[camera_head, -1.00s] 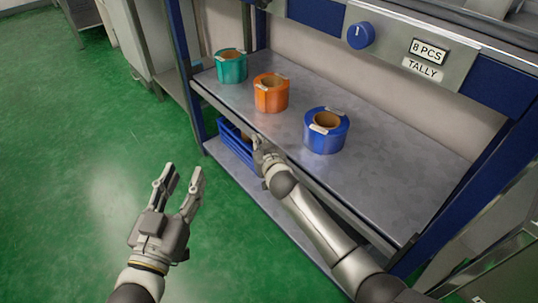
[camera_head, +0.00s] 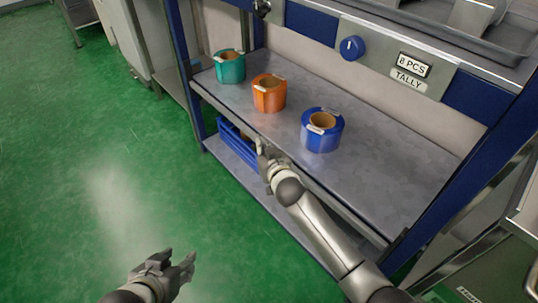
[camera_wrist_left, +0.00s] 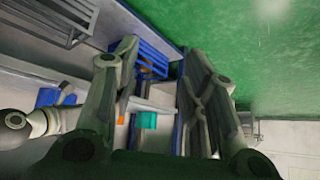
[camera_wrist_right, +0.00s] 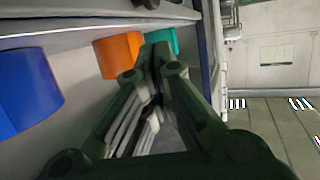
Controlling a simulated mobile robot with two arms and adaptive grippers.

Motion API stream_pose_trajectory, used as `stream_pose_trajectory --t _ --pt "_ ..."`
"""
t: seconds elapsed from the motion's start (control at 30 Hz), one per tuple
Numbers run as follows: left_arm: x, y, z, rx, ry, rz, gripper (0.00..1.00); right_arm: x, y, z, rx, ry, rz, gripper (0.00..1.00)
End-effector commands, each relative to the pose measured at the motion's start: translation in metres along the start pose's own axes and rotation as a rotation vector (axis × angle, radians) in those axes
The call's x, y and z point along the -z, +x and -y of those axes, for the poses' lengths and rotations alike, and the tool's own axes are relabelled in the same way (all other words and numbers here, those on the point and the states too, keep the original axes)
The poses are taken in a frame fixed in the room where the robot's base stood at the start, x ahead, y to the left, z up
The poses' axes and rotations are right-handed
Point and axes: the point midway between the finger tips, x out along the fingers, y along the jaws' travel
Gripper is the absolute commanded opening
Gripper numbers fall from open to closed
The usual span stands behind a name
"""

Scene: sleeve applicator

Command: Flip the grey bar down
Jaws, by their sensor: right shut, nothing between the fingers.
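I cannot pick out the grey bar with certainty. A grey metal part (camera_head: 472,16) stands up at the top right edge of the head view, above the panel, and is cut off by the frame. My left gripper (camera_head: 179,254) is low over the green floor, away from the bench; its fingers are apart and empty in the left wrist view (camera_wrist_left: 158,65). My right gripper (camera_head: 262,143) is shut and empty at the front edge of the grey shelf. In the right wrist view its fingers (camera_wrist_right: 155,50) are together, with tape rolls beyond.
Teal (camera_head: 230,70), orange (camera_head: 268,98) and blue (camera_head: 322,137) tape rolls stand on the shelf (camera_head: 390,185). A blue crate (camera_head: 236,146) sits below. Above is a panel with a blue knob (camera_head: 352,48) and a tally display (camera_head: 415,64). The floor at left is clear.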

Motion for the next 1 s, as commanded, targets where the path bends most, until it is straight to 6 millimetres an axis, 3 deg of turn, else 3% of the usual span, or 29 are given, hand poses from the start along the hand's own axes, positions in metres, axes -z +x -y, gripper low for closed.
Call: stream_pose_trajectory --t 0.37,0.6,1.0 --pt "-0.067 -0.028 0.008 0.017 -0.010 0.326 0.40 0.001 -0.040 0.000 0.000 -0.001 0.001 0.00" --pt "-0.074 -0.036 0.009 0.019 -0.012 0.374 0.40 0.001 -0.060 0.000 0.000 0.000 0.000 0.00" --pt "-0.075 -0.036 0.009 0.019 -0.012 0.378 0.40 0.000 -0.061 0.000 -0.001 -0.001 0.000 0.00"
